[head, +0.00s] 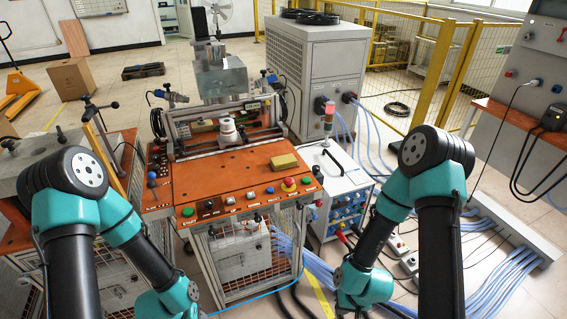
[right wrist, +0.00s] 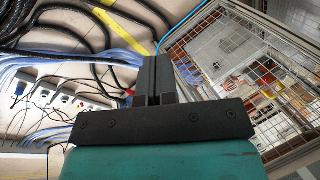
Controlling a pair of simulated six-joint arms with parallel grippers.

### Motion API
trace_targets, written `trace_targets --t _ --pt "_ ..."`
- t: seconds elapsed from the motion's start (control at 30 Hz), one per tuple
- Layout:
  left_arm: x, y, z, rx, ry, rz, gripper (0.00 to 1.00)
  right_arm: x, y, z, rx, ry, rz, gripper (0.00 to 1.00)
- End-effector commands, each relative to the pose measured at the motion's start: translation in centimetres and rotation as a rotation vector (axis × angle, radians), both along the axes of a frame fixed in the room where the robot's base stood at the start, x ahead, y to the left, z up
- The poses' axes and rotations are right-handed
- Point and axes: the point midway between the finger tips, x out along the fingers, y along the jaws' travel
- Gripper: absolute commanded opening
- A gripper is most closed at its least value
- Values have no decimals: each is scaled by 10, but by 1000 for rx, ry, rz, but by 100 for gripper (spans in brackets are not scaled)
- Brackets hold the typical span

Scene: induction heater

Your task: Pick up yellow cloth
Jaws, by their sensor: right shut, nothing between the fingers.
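The yellow cloth (head: 284,162) appears as a small folded, flat block on the orange bench top (head: 230,180), right of centre in the head view. My right gripper (right wrist: 152,75) shows in the right wrist view with its two dark fingers together and nothing between them. It points at the floor area beside a wire-mesh cage, away from the cloth. The cloth is not in the right wrist view. In the head view my right arm reaches down at the lower right. My left arm reaches down at the lower left, and its gripper is out of the picture.
Buttons and a red emergency stop (head: 289,183) line the bench's front edge near the cloth. A white round part (head: 228,130) stands behind. Blue hoses and black cables cover the floor.

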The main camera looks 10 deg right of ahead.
Motion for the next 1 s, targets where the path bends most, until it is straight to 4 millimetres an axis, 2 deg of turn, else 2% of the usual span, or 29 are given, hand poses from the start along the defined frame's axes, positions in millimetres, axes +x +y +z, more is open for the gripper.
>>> trace_targets --t 0.07,1.0 --pt "0 0 0 0 0 0 43 0 0 0 0 0 0 0" --pt "0 0 0 0 0 0 43 0 0 0 0 0 0 90"
